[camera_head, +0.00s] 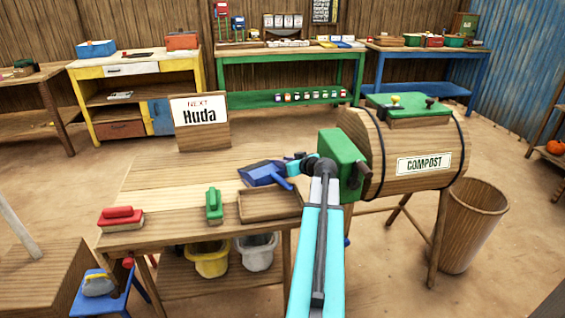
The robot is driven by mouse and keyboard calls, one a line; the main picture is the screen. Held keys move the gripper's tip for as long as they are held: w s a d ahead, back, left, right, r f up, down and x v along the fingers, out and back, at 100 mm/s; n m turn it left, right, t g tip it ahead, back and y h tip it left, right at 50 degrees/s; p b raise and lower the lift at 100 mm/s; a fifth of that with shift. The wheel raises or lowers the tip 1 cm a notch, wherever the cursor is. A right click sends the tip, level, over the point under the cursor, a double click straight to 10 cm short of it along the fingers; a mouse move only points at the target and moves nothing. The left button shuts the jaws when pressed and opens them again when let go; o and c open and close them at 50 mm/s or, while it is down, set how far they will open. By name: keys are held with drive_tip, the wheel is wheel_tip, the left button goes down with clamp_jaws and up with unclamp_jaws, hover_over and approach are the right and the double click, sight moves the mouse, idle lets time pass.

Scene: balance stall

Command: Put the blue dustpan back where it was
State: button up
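The blue dustpan (259,174) is at the right part of the near wooden table, just behind a shallow wooden tray (268,218). Its scoop points left and its short handle points toward the lower right. I cannot tell whether it rests flat on the tabletop or is slightly raised. My arm reaches in from the bottom right, and my gripper (294,162) is small in view, close to the right of the dustpan near its handle. Its fingers are too small to make out, so I cannot tell whether they are open, or touch the dustpan.
A red brush (121,215) and a green brush (213,204) sit on the table's (160,188) left and middle. A yellow bucket (208,262) and a white bucket (257,254) stand below. The compost barrel (425,140) with a green box-like part is close at right. The tabletop's back left is clear.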

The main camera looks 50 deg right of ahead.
drive_tip(key=shift+v, duration=2.75)
drive_tip(key=shift+r, duration=0.1)
